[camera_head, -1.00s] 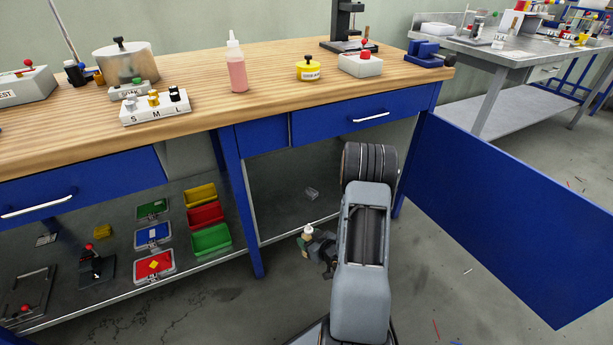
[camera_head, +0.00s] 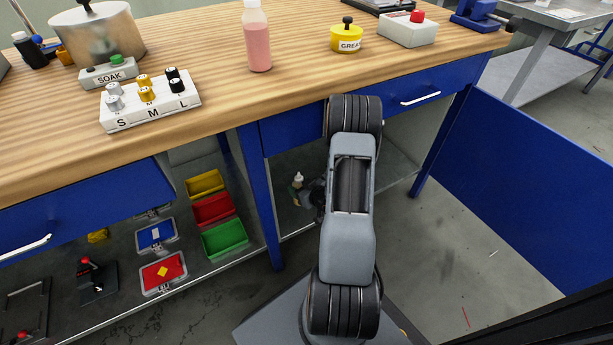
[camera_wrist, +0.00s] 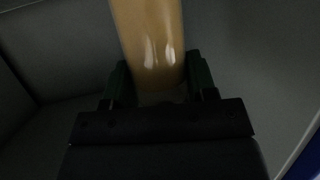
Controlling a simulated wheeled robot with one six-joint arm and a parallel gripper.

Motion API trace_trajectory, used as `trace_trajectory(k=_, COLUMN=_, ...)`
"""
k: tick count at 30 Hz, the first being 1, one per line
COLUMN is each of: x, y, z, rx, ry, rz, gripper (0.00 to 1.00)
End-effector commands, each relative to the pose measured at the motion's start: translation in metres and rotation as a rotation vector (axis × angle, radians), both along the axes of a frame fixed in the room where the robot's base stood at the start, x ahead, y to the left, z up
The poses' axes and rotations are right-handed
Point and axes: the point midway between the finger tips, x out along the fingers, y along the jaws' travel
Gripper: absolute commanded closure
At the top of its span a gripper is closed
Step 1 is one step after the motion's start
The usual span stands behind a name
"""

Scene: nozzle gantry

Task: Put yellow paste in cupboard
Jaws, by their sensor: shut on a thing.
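My gripper (camera_wrist: 160,82) is shut on a yellow-amber bottle (camera_wrist: 150,35), one dark finger on each side of it. In the head view, the bottle's pale top (camera_head: 298,178) shows beside my gripper (camera_head: 303,192), which is small and partly hidden by my arm. The bottle looks close to upright, inside or at the mouth of the cupboard space (camera_head: 398,168) under the right part of the bench. I cannot tell if it touches the floor there. The open blue cupboard door (camera_head: 540,185) stands out to the right.
A blue bench leg (camera_head: 262,200) stands left of my gripper, and a drawer (camera_head: 425,97) is above. Yellow, red and green bins (camera_head: 225,238) sit on the lower shelf at left. A yellow grease tub (camera_head: 346,40) and pink bottle (camera_head: 257,38) are on the bench.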

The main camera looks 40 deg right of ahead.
Motion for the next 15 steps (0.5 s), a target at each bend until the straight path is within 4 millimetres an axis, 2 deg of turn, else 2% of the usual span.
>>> trace_trajectory(k=1, x=0.010, y=-0.011, z=-0.012, rx=-0.004, ry=-0.003, rz=-0.003, gripper=0.78)
trace_trajectory(k=6, x=0.041, y=-0.040, z=-0.031, rx=-0.004, ry=-0.002, rz=-0.002, gripper=0.78)
trace_trajectory(k=9, x=0.051, y=-0.049, z=-0.050, rx=-0.001, ry=0.000, rz=-0.002, gripper=0.78)
trace_trajectory(k=15, x=0.066, y=-0.061, z=-0.071, rx=-0.001, ry=0.000, rz=0.001, gripper=0.78)
